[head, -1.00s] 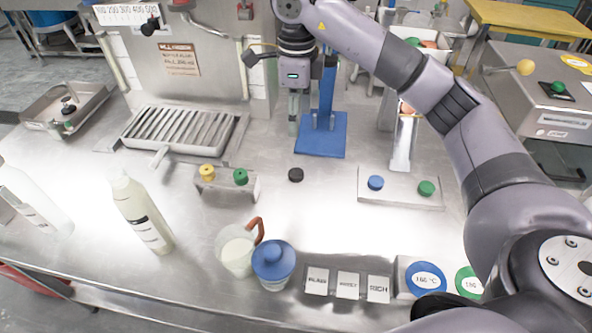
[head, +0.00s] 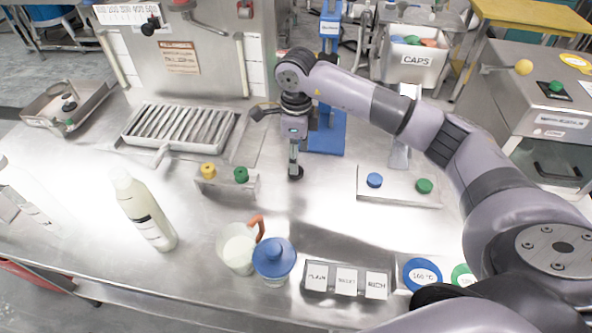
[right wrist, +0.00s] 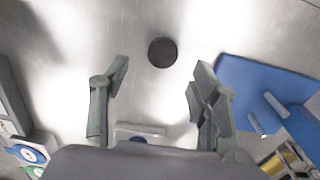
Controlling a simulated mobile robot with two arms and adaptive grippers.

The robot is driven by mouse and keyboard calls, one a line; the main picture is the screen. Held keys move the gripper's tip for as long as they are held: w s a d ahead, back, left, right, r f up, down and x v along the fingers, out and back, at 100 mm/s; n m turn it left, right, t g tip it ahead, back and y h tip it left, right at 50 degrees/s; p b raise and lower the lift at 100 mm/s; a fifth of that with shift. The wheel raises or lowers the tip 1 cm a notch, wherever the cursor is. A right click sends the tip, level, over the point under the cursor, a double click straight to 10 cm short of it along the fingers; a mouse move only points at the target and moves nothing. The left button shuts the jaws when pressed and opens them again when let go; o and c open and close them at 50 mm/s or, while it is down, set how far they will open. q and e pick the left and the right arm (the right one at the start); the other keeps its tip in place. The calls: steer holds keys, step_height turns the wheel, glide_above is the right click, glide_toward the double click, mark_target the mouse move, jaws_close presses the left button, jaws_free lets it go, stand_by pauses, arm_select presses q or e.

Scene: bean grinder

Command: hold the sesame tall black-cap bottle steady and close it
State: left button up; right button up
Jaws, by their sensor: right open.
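A flat round black cap (head: 295,176) lies on the metal counter. My right gripper (head: 294,160) points down just above it, open and empty. In the right wrist view the cap (right wrist: 162,52) shows ahead of the gap between the two spread fingers (right wrist: 158,95), apart from both. A tall pale bottle (head: 146,212) without a cap stands on the left of the counter. A second tall whitish bottle (head: 22,208) is at the left edge. Their labels are too small to read, so I cannot tell which is sesame. My left gripper is not in view.
A small stand with yellow and green knobs (head: 226,187) is left of the cap. A plate with blue and green knobs (head: 398,190) is to its right. A blue stand (head: 326,138) rises behind. A milk jug (head: 236,250) and blue-lidded jar (head: 273,262) are in front.

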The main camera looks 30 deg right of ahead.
steer(key=shift+f+p, duration=0.3)
steer(key=shift+f, duration=0.15)
steer(key=f+p, duration=0.1)
steer(key=f, duration=0.3)
steer(key=shift+w+f, duration=0.15)
steer(key=shift+w, duration=0.05)
steer(key=shift+c, duration=0.5)
steer(key=shift+d, duration=0.1)
steer(key=c, duration=0.7)
